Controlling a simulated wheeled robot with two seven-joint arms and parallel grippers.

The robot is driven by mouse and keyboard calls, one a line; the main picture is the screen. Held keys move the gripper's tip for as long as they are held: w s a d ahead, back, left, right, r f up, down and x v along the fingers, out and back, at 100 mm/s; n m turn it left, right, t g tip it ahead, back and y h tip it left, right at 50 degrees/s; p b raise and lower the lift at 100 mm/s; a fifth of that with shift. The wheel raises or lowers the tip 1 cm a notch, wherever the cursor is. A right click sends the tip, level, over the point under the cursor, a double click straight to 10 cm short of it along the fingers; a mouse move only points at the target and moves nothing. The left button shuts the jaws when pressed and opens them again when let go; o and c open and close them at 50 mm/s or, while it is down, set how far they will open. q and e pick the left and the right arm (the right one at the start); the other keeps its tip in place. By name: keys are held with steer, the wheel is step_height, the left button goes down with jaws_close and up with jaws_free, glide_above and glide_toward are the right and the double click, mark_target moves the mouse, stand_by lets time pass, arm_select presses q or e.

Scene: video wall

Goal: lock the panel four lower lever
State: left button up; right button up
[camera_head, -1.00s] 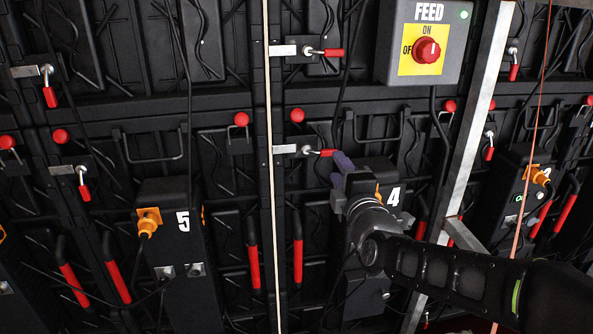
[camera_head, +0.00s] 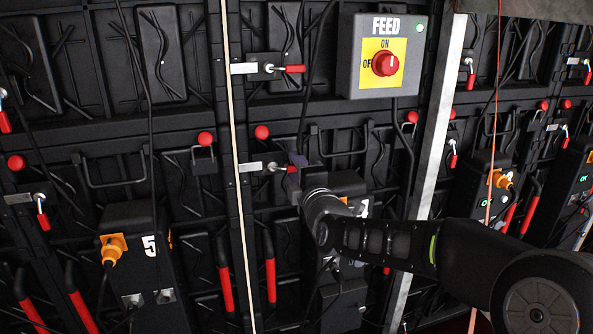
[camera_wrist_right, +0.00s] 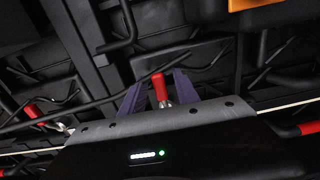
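The panel four lower lever (camera_head: 281,168) has a red handle that lies level, pointing right from its metal latch plate (camera_head: 250,167). My right gripper (camera_head: 295,162), with purple fingers, is at the handle's right end. In the right wrist view the red handle (camera_wrist_right: 159,88) stands between the two spread fingers (camera_wrist_right: 160,84), with narrow gaps on its sides. The box numbered 4 (camera_head: 345,300) is partly hidden behind my right arm. My left gripper is not in view.
The upper lever (camera_head: 291,69) also lies level, left of the grey FEED box (camera_head: 348,84) with its red knob. Box 5 (camera_head: 130,217) is at left. A pale vertical cord (camera_head: 233,130) hangs left of the latches, and a metal strut (camera_head: 437,130) stands at right.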

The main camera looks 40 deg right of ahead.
steer(key=shift+w+d, duration=0.1)
steer(key=shift+w, duration=0.1)
jaws_close()
stand_by(0.3)
